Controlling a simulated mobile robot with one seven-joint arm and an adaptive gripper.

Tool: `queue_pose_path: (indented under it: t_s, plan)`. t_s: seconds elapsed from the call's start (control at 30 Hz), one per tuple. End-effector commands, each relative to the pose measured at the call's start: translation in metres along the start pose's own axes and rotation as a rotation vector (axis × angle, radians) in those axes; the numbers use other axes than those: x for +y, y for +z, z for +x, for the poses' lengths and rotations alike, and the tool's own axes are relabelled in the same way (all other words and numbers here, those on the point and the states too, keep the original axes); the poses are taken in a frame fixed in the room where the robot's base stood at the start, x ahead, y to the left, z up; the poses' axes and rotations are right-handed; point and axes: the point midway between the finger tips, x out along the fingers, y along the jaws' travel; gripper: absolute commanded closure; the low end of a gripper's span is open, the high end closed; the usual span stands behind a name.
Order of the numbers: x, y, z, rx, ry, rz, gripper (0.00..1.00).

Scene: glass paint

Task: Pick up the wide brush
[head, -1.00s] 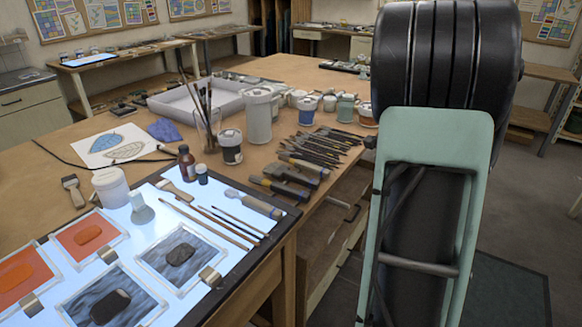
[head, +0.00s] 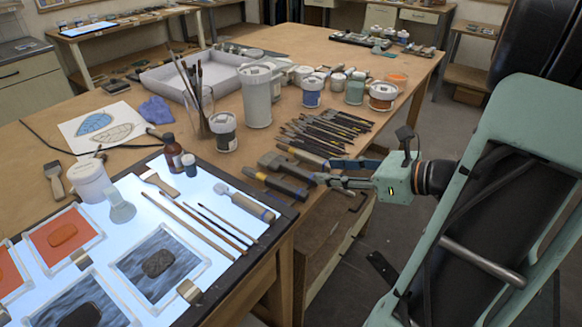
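My gripper (head: 325,174) is at the table's right edge, far to the right of both. Its two fingers point left and look apart, close to dark-handled tools (head: 276,185). I see nothing held between them, though the fingertips overlap the tools in view.
The glowing light panel (head: 215,262) holds glass pieces, thin brushes and a small jar. Behind it stand a brown bottle (head: 172,153), a glass of brushes (head: 199,110) and several pots. Many thin tools (head: 325,130) lie near the right edge. Open floor lies right of the table.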

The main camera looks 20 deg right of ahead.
Motion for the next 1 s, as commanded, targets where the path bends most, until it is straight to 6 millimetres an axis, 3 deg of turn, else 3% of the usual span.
queue_pose_path:
  t_s: [0.1,0.37,0.63,0.97,1.0]
  plan:
    - [0.002,-0.002,0.021,0.002,0.005,0.000,0.64]
    - [0.002,-0.002,0.044,0.003,0.003,0.002,0.64]
    - [0.004,-0.002,0.082,0.003,0.004,0.002,0.64]
    - [0.004,-0.001,0.090,0.004,0.001,0.001,0.64]
    - [0.004,-0.001,0.090,0.004,0.001,0.001,0.67]
